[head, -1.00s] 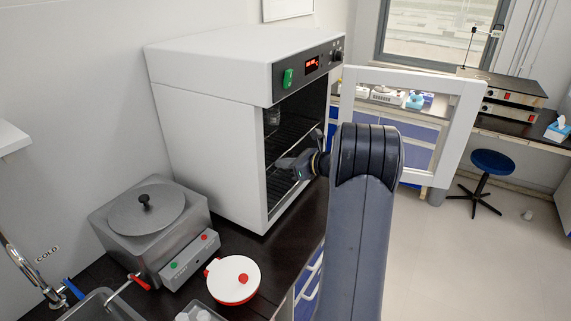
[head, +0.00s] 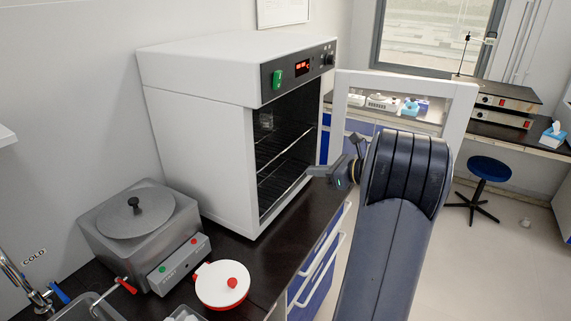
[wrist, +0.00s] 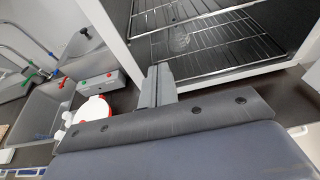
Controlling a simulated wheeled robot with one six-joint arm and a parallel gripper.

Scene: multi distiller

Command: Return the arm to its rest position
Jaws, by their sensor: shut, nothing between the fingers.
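My gripper (head: 314,172) is in front of the open drying oven (head: 196,140), just outside its opening, with its fingers pointing left toward it. It holds nothing. In the wrist view the fingers (wrist: 158,84) are together, below the oven's wire racks (wrist: 196,34). My arm is stretched forward over the floor on the right side of the head view.
The oven's white door (head: 462,113) stands open, behind and right of my arm. A grey water bath (head: 140,228) and a red pot with a white lid (head: 222,284) are on the dark counter. A blue stool (head: 489,168) stands on the open floor at right.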

